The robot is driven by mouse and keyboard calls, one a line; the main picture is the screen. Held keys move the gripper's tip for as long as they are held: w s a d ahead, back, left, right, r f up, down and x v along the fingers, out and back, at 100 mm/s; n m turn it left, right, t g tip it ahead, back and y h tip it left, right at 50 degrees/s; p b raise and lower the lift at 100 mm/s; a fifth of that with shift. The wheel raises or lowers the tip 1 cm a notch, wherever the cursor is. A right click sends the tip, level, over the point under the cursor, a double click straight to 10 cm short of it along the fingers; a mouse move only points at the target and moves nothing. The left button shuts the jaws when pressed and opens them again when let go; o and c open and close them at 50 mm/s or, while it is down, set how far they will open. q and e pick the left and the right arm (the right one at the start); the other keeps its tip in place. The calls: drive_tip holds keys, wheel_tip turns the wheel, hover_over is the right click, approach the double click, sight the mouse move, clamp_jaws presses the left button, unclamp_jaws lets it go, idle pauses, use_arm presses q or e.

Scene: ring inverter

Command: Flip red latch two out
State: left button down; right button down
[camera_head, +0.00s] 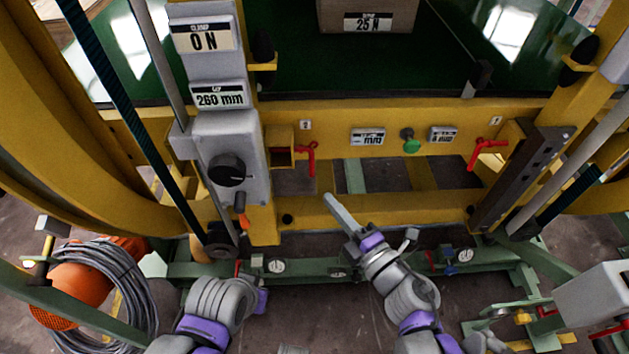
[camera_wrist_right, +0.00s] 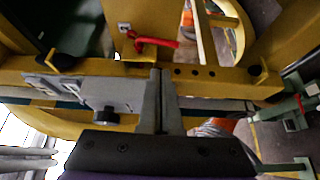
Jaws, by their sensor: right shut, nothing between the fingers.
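Two red latches sit on the yellow crossbeam. The right one (camera_head: 487,150), below a small label (camera_head: 496,120) that is too small to read surely, has a level top part and a handle slanting down-left. The left one (camera_head: 311,158), below another small label (camera_head: 305,125), has its handle hanging down. My right gripper (camera_head: 328,198) is shut and empty, below the left latch and apart from both latches. In the right wrist view its fingers (camera_wrist_right: 160,72) are together, and one red latch (camera_wrist_right: 152,42) shows beyond them. My left arm shows at the bottom, but its gripper does not.
A grey control box (camera_head: 228,150) with a black knob stands left of the left latch. A green knob (camera_head: 410,141) and two small displays sit between the latches. A lower yellow beam (camera_head: 390,208) crosses behind my right gripper. Coiled cable (camera_head: 112,285) lies at lower left.

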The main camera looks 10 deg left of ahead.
use_arm(q)
drive_tip(key=shift+f+b, duration=0.5)
drive_tip(key=shift+f, duration=0.15)
use_arm(e)
drive_tip(key=x, duration=0.9)
drive_tip(key=shift+w+a, duration=0.2)
drive_tip(key=shift+w, duration=0.15)
drive_tip(key=shift+d, duration=0.1)
use_arm(q)
drive_tip(key=shift+w+f, duration=0.1)
drive_tip(key=shift+f, duration=0.05)
use_arm(e)
drive_tip(key=d, duration=0.1)
drive_tip(key=w+d, duration=0.1)
drive_tip(key=d, duration=0.1)
drive_tip(key=shift+d, duration=0.2)
drive_tip(key=shift+s+f, duration=0.1)
drive_tip(key=shift+s, duration=0.05)
